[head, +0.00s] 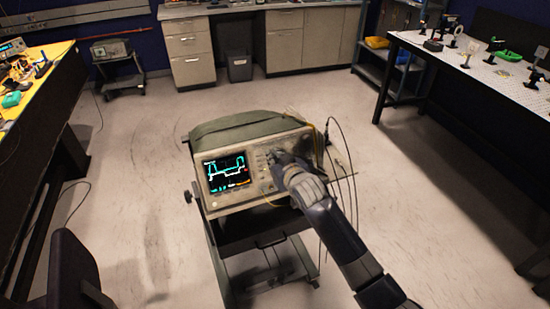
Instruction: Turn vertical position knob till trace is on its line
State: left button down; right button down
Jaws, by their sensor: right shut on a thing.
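An oscilloscope (225,202) with a beige front and a green cover on top stands on a dark wheeled cart. Its lit screen (227,172) shows a cyan trace and a white trace; I cannot tell at this size how either sits against a marked line. My right gripper (275,162) is at the control panel, right of the screen, shut on a knob that its fingers hide. Other small controls (262,171) show beside the fingers. At the lower left a dark part of my left side shows, but the left gripper does not.
Thin cables (345,165) loop down from the oscilloscope's right side, near my right arm. The cart (262,243) stands on open floor. A yellow-topped bench (50,68) is at left, an optical table (465,72) at right, cabinets (290,40) at the back.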

jog(key=shift+r, duration=0.15)
jog(key=c, duration=1.9)
grip_release()
jog(key=v, duration=1.2)
